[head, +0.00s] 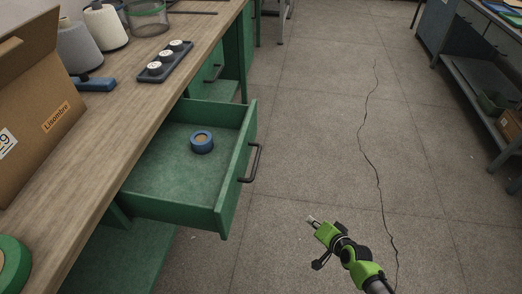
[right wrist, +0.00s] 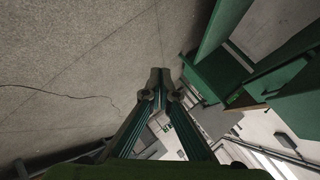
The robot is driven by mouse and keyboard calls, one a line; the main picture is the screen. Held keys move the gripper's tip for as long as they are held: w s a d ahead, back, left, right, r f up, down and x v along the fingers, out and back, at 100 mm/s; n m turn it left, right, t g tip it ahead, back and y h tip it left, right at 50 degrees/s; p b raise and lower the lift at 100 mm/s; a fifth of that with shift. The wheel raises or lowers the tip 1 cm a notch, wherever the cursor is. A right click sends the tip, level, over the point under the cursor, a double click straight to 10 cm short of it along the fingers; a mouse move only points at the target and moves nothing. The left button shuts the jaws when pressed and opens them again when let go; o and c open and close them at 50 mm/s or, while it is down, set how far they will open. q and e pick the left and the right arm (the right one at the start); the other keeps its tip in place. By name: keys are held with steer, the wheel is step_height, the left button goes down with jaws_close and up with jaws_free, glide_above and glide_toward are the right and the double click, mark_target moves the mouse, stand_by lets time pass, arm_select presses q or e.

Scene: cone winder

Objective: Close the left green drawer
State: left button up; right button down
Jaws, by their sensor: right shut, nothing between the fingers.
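The left green drawer (head: 233,185) stands pulled out from under the wooden workbench in the head view. Its front panel faces right and carries a dark bar handle (head: 253,163). A blue tape roll (head: 202,142) lies inside on the drawer floor. My right gripper (head: 312,220) is to the right of the drawer front and nearer the camera, apart from the handle. It is shut and empty. In the right wrist view its fingertips (right wrist: 160,76) meet, with green panels (right wrist: 215,77) at the right; I cannot tell which part they are. My left gripper is not in view.
The workbench (head: 130,125) bears a cardboard box (head: 38,90), yarn cones (head: 104,27), a dark tray (head: 166,63) and a green tape roll (head: 12,262). The cracked floor (head: 330,130) is clear; a shelved bench (head: 478,70) stands at right.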

steer(key=w+a+r+m+t+y+b, duration=0.25)
steer(key=w+r+b, duration=0.25)
steer(key=w+r, duration=0.45)
steer(key=m+t+y+b, duration=0.2)
steer(key=t+y+b, duration=0.1)
steer(key=y+b, duration=0.1)
glide_toward(254, 125)
steer(key=s+d, duration=0.4)
steer(key=d, duration=0.2)
steer(key=x, duration=0.4)
steer(key=a+x, duration=0.1)
steer(key=x, duration=0.2)
steer(key=s+a+x, duration=0.1)
steer(key=x, duration=0.3)
steer(key=shift+w+a+b, duration=0.15)
steer(key=shift+w+b, duration=0.05)
steer(key=shift+b, duration=0.15)
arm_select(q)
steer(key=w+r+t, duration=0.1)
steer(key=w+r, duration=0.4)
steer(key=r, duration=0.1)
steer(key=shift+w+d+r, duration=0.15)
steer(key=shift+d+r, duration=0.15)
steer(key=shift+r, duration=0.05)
arm_select(e)
steer(key=shift+w+a+f, duration=0.15)
steer(key=shift+a, duration=0.4)
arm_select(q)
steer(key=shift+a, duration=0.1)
